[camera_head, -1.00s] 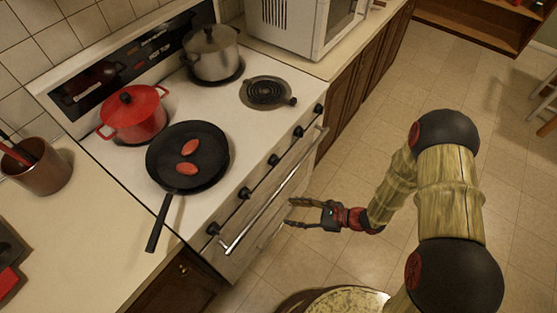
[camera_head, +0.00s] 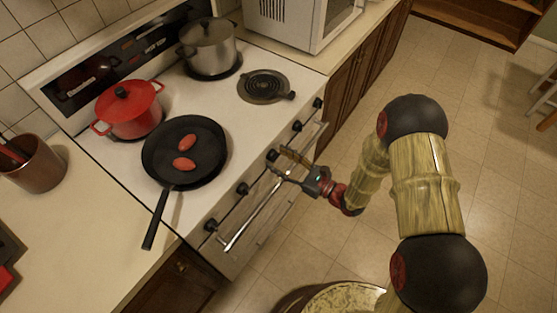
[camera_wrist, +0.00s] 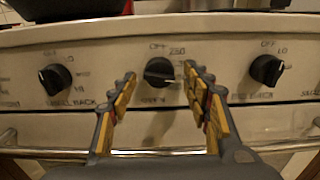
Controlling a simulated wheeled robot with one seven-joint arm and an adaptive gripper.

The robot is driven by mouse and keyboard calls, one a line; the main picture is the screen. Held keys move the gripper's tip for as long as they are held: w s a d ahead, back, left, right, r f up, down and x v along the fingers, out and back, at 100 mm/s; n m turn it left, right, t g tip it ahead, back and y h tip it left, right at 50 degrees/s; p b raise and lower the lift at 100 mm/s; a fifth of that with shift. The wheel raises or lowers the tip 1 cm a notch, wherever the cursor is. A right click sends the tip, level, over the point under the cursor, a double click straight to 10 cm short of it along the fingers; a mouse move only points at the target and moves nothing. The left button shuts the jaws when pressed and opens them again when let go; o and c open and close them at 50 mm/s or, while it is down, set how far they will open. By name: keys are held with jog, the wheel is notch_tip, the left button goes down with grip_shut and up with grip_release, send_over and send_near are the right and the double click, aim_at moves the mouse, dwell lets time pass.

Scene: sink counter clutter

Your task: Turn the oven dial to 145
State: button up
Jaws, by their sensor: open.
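The oven dial (camera_wrist: 159,71) is the black middle knob on the stove front in the wrist view. It has OFF above it and what looks like 250 at its upper right. Its pale pointer mark faces right and slightly down. My gripper (camera_wrist: 160,76) is open, with one fingertip on each side of the dial. A small gap shows at both sides; whether the tips reach past its face I cannot tell. In the head view my gripper (camera_head: 278,160) is at the middle dial (camera_head: 271,155), above the oven handle.
Burner knobs flank the dial, a left one (camera_wrist: 55,78) and a right one (camera_wrist: 266,69). The oven handle (camera_head: 255,216) runs below. A black pan (camera_head: 205,140) with two red oval items, a red pot (camera_head: 130,112) and a grey pot (camera_head: 210,48) stand on the stove.

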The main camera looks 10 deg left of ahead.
jog(key=shift+w+a, duration=0.1)
jog(key=shift+a, duration=0.25)
jog(key=shift+c, duration=0.4)
jog(key=c, duration=1.1)
jog(key=shift+r+m+p, duration=0.1)
jog(key=shift+m+p, duration=0.2)
jog(key=shift+p, duration=0.1)
jog(key=m+p, duration=0.3)
jog(key=shift+r+m, duration=0.1)
jog(key=shift+m, duration=0.2)
jog(key=shift+m+p, duration=1.5)
jog(key=shift+m, duration=0.8)
jog(key=o, duration=1.1)
jog(key=shift+c, duration=0.2)
